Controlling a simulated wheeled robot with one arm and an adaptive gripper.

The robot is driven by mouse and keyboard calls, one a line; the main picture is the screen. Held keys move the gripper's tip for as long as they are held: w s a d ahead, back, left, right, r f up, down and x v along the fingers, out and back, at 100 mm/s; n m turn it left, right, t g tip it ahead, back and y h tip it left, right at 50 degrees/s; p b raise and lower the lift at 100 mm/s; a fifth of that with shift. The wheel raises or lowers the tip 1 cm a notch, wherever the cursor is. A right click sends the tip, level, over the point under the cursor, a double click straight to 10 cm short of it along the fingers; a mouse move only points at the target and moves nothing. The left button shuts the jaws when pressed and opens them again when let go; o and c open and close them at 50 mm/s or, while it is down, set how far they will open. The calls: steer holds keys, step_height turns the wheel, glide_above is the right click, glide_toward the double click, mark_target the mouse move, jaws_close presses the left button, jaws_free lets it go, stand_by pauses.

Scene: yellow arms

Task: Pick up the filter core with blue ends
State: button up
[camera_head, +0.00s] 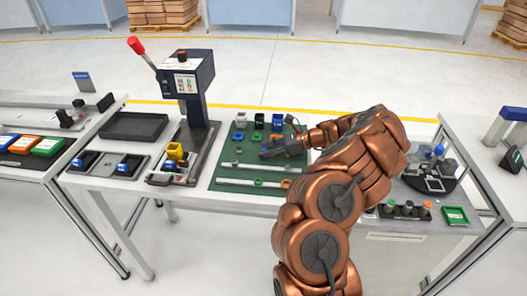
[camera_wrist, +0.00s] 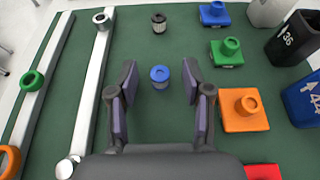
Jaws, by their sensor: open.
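The filter core with blue ends (camera_wrist: 160,77) stands on the green mat (camera_wrist: 140,120) in the wrist view, a small cylinder with a blue top ring. My gripper (camera_wrist: 159,82) is open, with one finger to the left and one to the right of the core. Clear gaps show on both sides, and I see no contact. In the head view my gripper (camera_head: 270,151) is low over the green mat (camera_head: 232,181); I cannot make out the core there. A second core with dark ends (camera_wrist: 158,24) stands farther ahead in the wrist view.
In the wrist view, blue (camera_wrist: 214,14), green (camera_wrist: 228,52) and orange (camera_wrist: 243,108) ringed blocks line the right, with bins behind them. A pale rail (camera_wrist: 93,90) runs on the left. A lever press (camera_head: 192,95) stands left of the mat in the head view.

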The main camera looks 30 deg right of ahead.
steer(key=c, duration=0.8)
steer(key=shift+r, duration=0.15)
